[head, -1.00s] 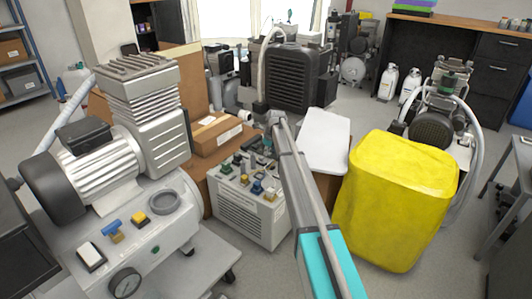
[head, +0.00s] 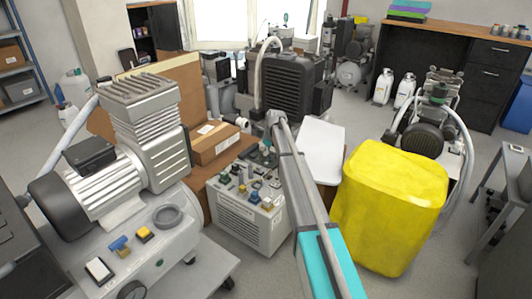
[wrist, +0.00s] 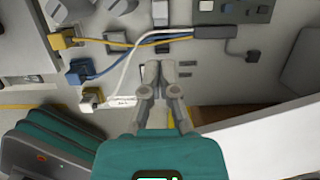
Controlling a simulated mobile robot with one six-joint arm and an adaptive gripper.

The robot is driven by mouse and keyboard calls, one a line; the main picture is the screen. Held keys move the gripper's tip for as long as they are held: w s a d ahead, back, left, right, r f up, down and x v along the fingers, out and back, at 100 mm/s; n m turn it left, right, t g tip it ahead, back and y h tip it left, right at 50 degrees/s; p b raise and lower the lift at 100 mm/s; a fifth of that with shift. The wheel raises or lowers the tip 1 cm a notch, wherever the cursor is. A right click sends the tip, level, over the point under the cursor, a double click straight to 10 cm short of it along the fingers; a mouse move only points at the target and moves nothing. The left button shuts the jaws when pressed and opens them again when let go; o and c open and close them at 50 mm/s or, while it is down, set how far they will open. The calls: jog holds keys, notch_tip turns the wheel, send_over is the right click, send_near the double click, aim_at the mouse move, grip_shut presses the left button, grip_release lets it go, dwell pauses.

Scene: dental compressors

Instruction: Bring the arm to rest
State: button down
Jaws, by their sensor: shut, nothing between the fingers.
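My arm reaches away from me across the middle of the head view, over a grey control box with coloured connectors on top (head: 250,222). In the wrist view my gripper (wrist: 159,66) has its two fingers together with nothing between them. Past the fingertips is a light grey panel (wrist: 200,70) with yellow, blue and white cables plugged into it. I cannot tell how far the fingertips are from this panel. In the head view the gripper itself is hard to make out behind the arm.
A large compressor (head: 130,190) stands at left. A yellow container (head: 390,205) stands right of my arm, beside a white-topped surface (head: 320,148). A cardboard box (head: 215,143) and a black compressor (head: 292,85) lie beyond.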

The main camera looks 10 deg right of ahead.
dwell(0.3)
jog(key=s+r+n+g+h+p, duration=0.1)
jog(key=s+r+n+p, duration=0.2)
jog(key=s+n, duration=1.55)
jog(key=s+r+n+g+h+p, duration=0.1)
jog(key=s+r+n+p, duration=0.55)
jog(key=s, duration=2.15)
notch_tip(320, 180, up, 34)
jog(key=n+p, duration=0.2)
jog(key=p, duration=3.2)
jog(key=shift+w+a+p, duration=0.2)
jog(key=shift+a+p, duration=0.1)
jog(key=shift+a, duration=0.05)
